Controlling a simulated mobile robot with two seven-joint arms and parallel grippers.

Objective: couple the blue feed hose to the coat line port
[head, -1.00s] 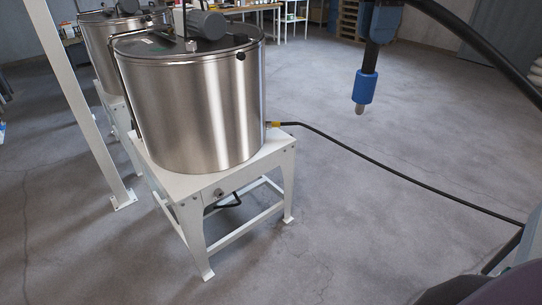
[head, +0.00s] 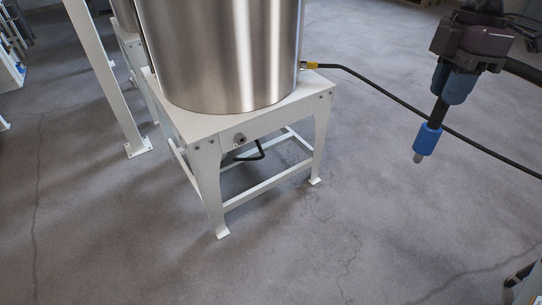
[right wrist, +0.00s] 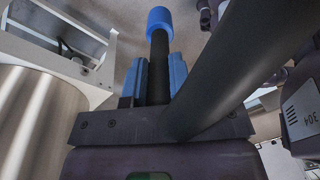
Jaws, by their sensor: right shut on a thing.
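The blue feed hose ends in a black stem with a blue collar (head: 427,139) and a short metal tip pointing down. My right gripper (head: 453,82) is shut on the hose end above the collar, in the air to the right of the tank stand. In the right wrist view the collar (right wrist: 159,19) sticks out beyond the blue fingers (right wrist: 153,80), and the black hose runs back at the right. A small round grey port (head: 239,138) sits on the stand's front rail, apart from the hose tip; no label is readable. My left gripper is out of view.
The steel tank (head: 220,50) stands on a white stand (head: 207,125) with splayed feet. A black hose with a yellow fitting (head: 312,65) leaves the tank's right side and passes behind my right gripper. A white post (head: 105,80) stands at left. Floor before the stand is clear.

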